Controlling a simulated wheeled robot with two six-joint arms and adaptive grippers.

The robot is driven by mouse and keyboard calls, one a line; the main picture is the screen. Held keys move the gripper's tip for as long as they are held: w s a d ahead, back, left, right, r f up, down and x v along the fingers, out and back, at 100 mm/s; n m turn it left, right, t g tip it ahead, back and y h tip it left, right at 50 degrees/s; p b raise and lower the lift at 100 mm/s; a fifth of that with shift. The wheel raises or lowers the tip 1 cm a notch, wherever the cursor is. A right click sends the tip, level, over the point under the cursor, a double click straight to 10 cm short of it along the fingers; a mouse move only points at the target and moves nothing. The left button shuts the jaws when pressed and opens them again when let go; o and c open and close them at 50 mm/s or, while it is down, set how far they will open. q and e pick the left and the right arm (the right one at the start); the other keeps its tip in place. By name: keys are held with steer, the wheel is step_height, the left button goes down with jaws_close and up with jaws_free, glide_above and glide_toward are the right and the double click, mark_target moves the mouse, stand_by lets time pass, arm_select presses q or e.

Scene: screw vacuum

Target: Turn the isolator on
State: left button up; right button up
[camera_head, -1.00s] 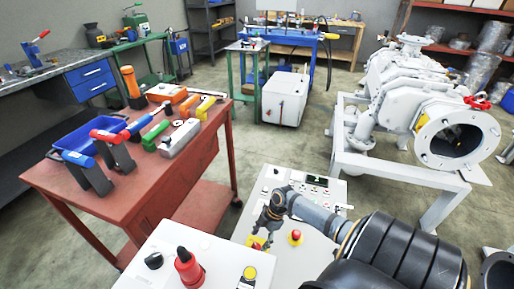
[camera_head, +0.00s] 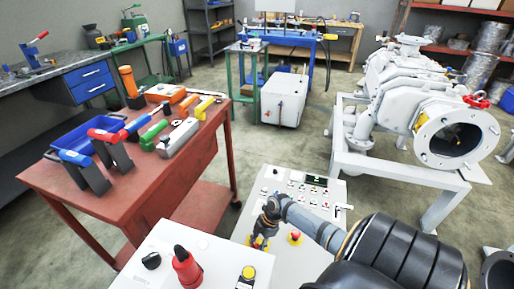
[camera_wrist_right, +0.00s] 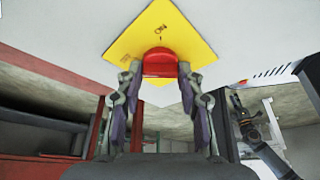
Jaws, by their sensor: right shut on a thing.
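The isolator is a red knob on a yellow square plate (camera_wrist_right: 160,30) fixed to a light panel. My right gripper (camera_head: 260,240) is over it at the near left of the sloped control panel (camera_head: 255,212). In the right wrist view the red knob (camera_wrist_right: 160,64) sits between the two fingertips of my right gripper (camera_wrist_right: 158,73), which is shut on it. In the head view the gripper hides most of the knob, and only bits of yellow show. A dark arm with a small end (camera_wrist_right: 245,112) shows at the right of the wrist view, too small to read its jaws.
A red and yellow stop button (camera_head: 295,238) is close to the right of the gripper. A nearer white box (camera_head: 215,255) carries a red rotary handle (camera_head: 187,267) and a black knob. A red tool table (camera_head: 190,160) stands left, and a grey pump (camera_head: 400,105) right.

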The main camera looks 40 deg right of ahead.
arm_select(q)
steer(key=shift+r, duration=0.15)
